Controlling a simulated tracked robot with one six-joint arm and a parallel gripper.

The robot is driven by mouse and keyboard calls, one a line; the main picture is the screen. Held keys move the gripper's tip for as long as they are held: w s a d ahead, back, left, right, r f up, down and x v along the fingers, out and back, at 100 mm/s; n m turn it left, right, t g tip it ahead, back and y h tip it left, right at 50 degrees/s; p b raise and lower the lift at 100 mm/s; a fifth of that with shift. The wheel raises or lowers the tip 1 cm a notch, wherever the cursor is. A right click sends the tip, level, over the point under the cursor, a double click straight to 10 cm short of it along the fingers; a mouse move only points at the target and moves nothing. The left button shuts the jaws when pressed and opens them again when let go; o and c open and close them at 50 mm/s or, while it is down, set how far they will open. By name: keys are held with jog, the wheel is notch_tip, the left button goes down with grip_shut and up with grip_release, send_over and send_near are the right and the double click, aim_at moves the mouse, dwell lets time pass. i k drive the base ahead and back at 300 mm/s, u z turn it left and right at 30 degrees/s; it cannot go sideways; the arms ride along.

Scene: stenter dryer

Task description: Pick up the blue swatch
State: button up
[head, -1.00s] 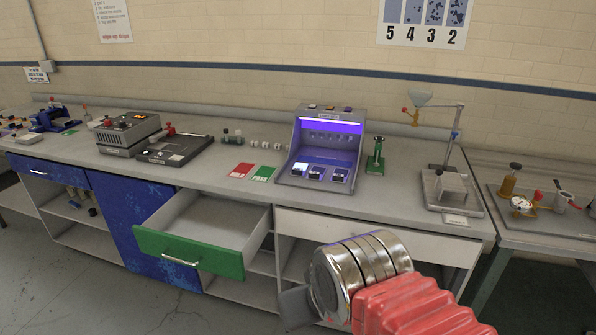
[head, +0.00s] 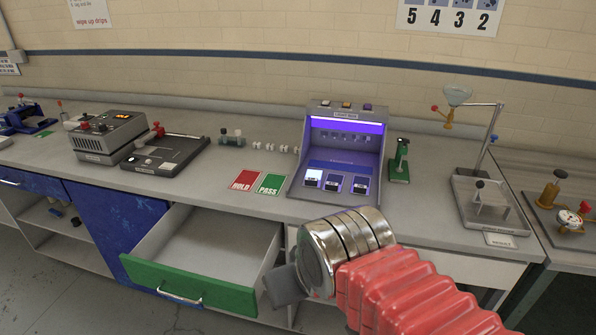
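A grey light box (head: 293,192) with a lit violet tube stands on the bench. Three small pieces lie on its floor in a row: a bright white-looking left one (head: 312,179), a dark bluish middle one (head: 334,183) and a dark bluish right one (head: 360,187). Under the violet light I cannot tell which is the blue swatch. My gripper (head: 284,286) is in front of the bench, below the light box and apart from it. One grey finger shows; the rest is hidden behind my metal wrist, so I cannot tell whether it is open.
A green-fronted drawer (head: 188,284) stands open and empty left of my gripper. Red HOLD (head: 243,180) and green PASS (head: 269,184) cards lie left of the light box. A green stand (head: 400,165) is to its right. A funnel stand (head: 490,205) is farther right.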

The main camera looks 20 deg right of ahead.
aim_at(313, 175)
jog(key=z, duration=0.05)
jog(key=i, duration=0.9)
